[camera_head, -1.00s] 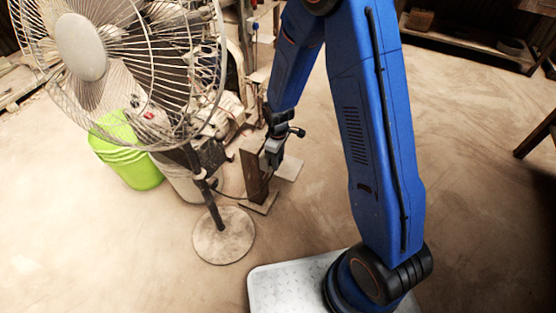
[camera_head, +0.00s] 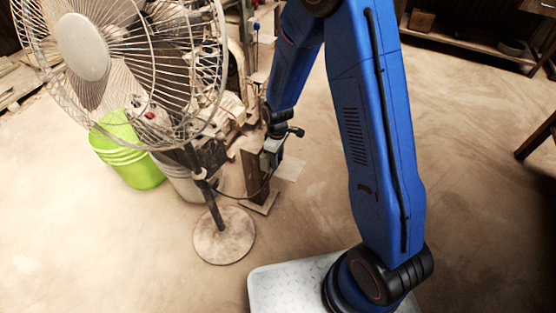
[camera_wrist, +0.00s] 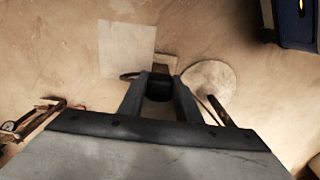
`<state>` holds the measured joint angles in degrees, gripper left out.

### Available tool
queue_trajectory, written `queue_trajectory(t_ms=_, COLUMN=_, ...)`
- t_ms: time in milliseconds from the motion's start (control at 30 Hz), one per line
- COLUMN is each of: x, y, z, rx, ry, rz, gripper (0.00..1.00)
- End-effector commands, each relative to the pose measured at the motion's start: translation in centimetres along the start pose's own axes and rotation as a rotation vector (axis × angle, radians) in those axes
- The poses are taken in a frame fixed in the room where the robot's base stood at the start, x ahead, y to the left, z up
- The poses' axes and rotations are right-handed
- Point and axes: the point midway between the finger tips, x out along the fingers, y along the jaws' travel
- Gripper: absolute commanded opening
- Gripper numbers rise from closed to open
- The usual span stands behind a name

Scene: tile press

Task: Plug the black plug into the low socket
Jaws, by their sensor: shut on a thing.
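The black plug (camera_wrist: 159,88) is between the fingers of my gripper (camera_wrist: 160,90) in the wrist view. The gripper is shut on it. In the head view my gripper (camera_head: 272,158) hangs low beside a wooden post (camera_head: 252,176), close to its right side; I cannot tell whether they touch. A thin dark cord (camera_head: 262,190) curves near the foot of the post. The low socket cannot be made out in either view, and the plug is too small to tell in the head view.
A caged standing fan (camera_head: 82,47) on a round base (camera_head: 224,236) stands left of the post. A green bucket (camera_head: 128,160) and a pale bucket (camera_head: 183,180) are behind it. A flat pale sheet (camera_wrist: 126,48) lies by the post. Open floor lies in front and left.

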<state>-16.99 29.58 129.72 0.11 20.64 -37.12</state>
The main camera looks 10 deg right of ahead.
Motion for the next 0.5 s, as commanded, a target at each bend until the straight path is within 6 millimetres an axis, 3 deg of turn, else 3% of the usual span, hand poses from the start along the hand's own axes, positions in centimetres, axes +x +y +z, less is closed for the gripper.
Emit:
queue_trajectory(t_ms=333, x=0.0, y=0.01, z=-0.17, rx=0.0, ry=0.0, rz=0.0, gripper=0.08)
queue_trajectory(t_ms=367, x=0.0, y=0.01, z=-0.17, rx=0.0, ry=0.0, rz=0.0, gripper=0.38)
queue_trajectory(t_ms=400, x=0.0, y=0.0, z=-0.17, rx=0.0, ry=0.0, rz=0.0, gripper=0.47)
queue_trajectory(t_ms=433, x=0.0, y=0.0, z=-0.17, rx=0.0, ry=0.0, rz=0.0, gripper=0.52)
queue_trajectory(t_ms=500, x=0.0, y=0.0, z=-0.17, rx=0.0, ry=0.0, rz=0.0, gripper=0.52)
